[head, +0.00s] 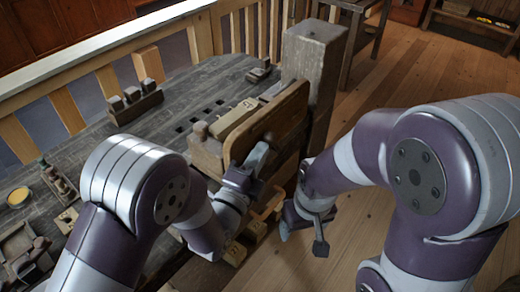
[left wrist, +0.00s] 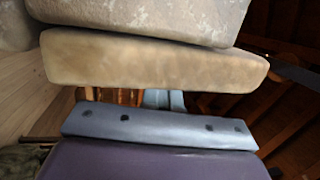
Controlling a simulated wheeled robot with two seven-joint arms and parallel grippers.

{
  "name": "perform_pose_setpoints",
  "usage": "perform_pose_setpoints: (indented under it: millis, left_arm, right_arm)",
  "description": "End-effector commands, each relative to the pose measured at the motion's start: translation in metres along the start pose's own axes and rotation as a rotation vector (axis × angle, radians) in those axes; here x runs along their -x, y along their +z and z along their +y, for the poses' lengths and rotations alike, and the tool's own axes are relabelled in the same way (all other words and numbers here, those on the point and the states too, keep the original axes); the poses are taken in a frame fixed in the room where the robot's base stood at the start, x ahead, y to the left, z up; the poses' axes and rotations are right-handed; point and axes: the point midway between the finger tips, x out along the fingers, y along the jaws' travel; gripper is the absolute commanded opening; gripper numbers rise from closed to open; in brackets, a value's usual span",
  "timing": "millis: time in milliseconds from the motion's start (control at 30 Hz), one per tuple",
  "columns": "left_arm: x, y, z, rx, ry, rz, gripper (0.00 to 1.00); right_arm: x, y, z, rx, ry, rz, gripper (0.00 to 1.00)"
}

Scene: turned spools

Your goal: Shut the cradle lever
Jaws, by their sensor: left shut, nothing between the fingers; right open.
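My left gripper (head: 257,158) is shut and empty, close against the front of an upright wooden board (head: 283,120) at the bench's end. In the left wrist view its pale fingers (left wrist: 163,99) show beyond the grey-blue wrist plate, below a wooden slab (left wrist: 150,62) that hides much of what is ahead. My right gripper (head: 303,236) is open and empty, out past the bench end above the floor. A dark wooden fixture (head: 20,250) with a round knob lies at the bench's left edge. I cannot tell which part is the cradle lever.
The grey workbench (head: 190,88) has a row of square holes. A wooden rack with blocks (head: 134,103) stands at its back, and a yellow-topped round tin (head: 17,196) at left. A thick post (head: 312,75) rises behind the board. Plank floor at right is open.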

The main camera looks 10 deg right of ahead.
Motion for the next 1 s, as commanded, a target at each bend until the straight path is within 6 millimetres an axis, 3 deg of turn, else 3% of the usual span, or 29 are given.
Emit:
perform_pose_setpoints:
  millis: [567, 767, 1000]
  left_arm:
    - [-0.007, 0.0, -0.004, -0.003, 0.013, 0.0, 0.0]
    - [-0.016, -0.002, -0.016, -0.018, 0.087, 0.0, 0.0]
    - [-0.037, -0.007, -0.032, -0.054, 0.274, 0.001, 0.0]
  right_arm:
    - [0.007, -0.001, 0.0, 0.0, 0.0, 0.0, 0.75]
    - [0.031, -0.004, 0.0, 0.0, 0.0, 0.0, 0.75]
    - [0.081, -0.01, 0.0, 0.0, 0.0, 0.0, 0.75]
